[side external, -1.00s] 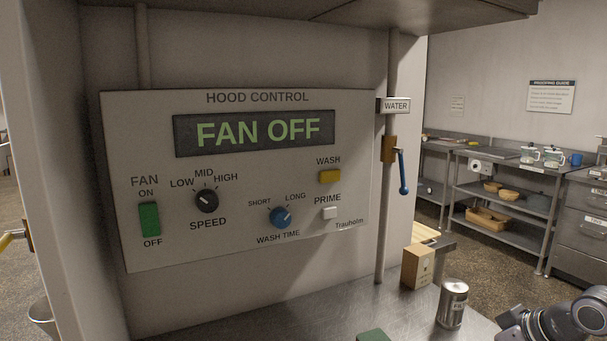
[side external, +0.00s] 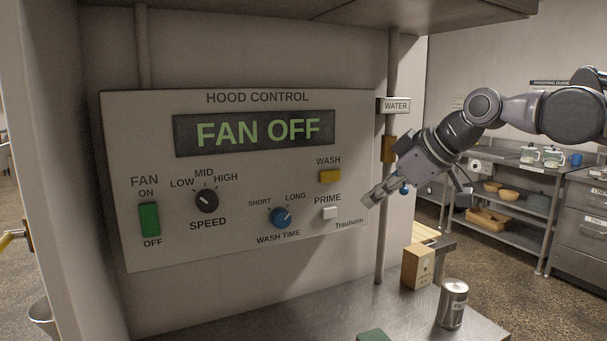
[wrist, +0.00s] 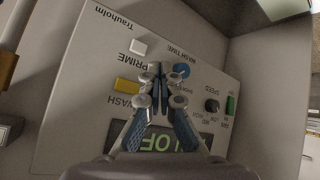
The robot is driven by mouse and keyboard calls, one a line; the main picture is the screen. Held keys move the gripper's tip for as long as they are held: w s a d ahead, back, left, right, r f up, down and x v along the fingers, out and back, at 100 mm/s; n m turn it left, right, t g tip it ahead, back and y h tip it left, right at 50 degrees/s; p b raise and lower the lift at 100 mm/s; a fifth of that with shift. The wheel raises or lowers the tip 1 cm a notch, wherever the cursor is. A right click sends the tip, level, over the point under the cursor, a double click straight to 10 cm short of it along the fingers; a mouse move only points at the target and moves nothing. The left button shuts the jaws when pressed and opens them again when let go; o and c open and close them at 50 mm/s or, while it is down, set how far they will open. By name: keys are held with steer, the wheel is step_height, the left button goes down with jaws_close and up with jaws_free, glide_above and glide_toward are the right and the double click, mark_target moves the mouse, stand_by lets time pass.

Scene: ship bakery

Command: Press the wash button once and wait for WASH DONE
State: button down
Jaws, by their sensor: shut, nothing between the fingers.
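The hood control panel (side external: 238,255) is on the wall, and its display (side external: 255,132) reads FAN OFF. The yellow wash button (side external: 330,176) is at the panel's right, under the WASH label, above the white prime button (side external: 330,213). My gripper (side external: 370,201) is shut and empty, just right of the panel's lower right part, pointing left and down. In the wrist view the panel appears upside down. There my gripper (wrist: 160,68) shows in front of the panel, with the wash button (wrist: 128,86) to its left and the prime button (wrist: 138,47) up and left.
The blue wash time knob (side external: 280,217), black speed knob (side external: 207,201) and green fan switch (side external: 149,219) are on the panel. My arm partly hides the water valve (side external: 389,149) on the pipe. A box (side external: 417,267) and a can (side external: 452,304) stand on the counter (side external: 290,312).

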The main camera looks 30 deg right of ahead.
mark_target(330, 176)
steer(key=shift+w+a+r, duration=0.3)
steer(key=shift+w+r, duration=0.05)
steer(key=shift+r, duration=0.15)
steer(key=w, duration=0.8)
steer(key=shift+w, duration=0.4)
steer(key=shift+w, duration=0.1)
stand_by(1.2)
steer(key=shift+w, duration=0.3)
steer(key=shift+w, duration=0.45)
stand_by(0.8)
steer(key=shift+s, duration=0.9)
